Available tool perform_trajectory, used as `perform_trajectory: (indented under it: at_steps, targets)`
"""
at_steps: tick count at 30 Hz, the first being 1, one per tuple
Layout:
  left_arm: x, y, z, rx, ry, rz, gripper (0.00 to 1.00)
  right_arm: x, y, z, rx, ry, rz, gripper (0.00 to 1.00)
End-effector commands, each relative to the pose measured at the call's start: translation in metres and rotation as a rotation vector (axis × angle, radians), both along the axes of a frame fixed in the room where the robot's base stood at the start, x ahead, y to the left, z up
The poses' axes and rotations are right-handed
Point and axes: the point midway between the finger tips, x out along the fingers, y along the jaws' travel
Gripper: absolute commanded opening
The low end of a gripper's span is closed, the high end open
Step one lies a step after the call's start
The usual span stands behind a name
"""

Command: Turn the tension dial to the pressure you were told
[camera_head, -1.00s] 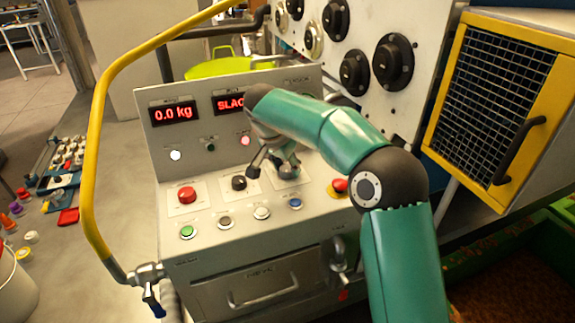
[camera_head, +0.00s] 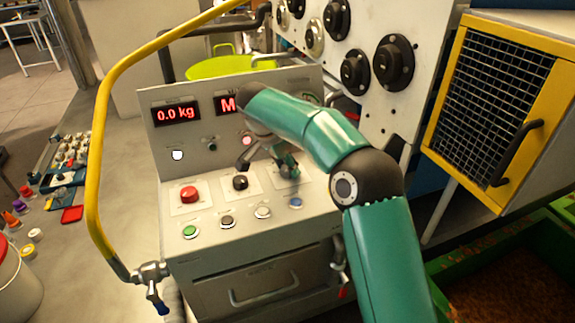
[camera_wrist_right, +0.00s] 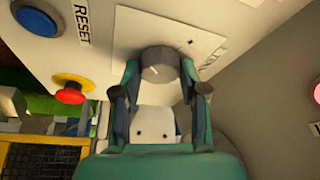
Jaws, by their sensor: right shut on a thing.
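The tension dial (camera_wrist_right: 158,63) is a short grey knob with a pale mark, on a white square plate in the right wrist view. My right gripper (camera_wrist_right: 158,75) is shut on it, one finger on each side. In the head view this gripper (camera_head: 272,165) is over the right part of the control panel (camera_head: 212,255), and the arm and fingers hide most of the dial. A red display (camera_head: 176,114) reads 0.0 kg. A second display (camera_head: 224,104) shows a word starting with M; my arm covers the rest. My left gripper is not in view.
Near the gripper are a red button (camera_head: 189,194), a black knob (camera_head: 239,182), a blue button (camera_head: 295,203) and a red mushroom button on yellow (camera_wrist_right: 70,92). A yellow rail (camera_head: 93,150) curves along the left. A mesh-fronted yellow cabinet (camera_head: 495,110) stands right.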

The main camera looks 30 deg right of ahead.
Motion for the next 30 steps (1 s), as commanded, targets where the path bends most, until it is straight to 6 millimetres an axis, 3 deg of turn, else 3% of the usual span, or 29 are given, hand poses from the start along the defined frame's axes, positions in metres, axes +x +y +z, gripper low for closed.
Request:
perform_trajectory:
  at_steps: [1, 5, 17, 23, 30]
  targets:
    - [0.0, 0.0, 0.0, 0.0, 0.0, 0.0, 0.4, 0.001, 0.0, 0.001, 0.001, -0.005, 0.001, 0.46]
    - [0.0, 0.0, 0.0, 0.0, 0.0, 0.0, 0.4, 0.001, 0.0, 0.001, 0.001, -0.004, 0.002, 0.66]
    - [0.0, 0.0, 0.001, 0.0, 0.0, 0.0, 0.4, 0.0, 0.002, 0.004, 0.0, -0.002, 0.002, 0.66]
    - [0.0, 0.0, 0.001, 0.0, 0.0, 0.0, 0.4, -0.001, 0.012, 0.027, 0.001, -0.006, 0.001, 0.66]
    - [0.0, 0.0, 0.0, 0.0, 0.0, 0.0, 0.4, -0.002, 0.031, 0.073, 0.001, -0.005, 0.002, 0.66]
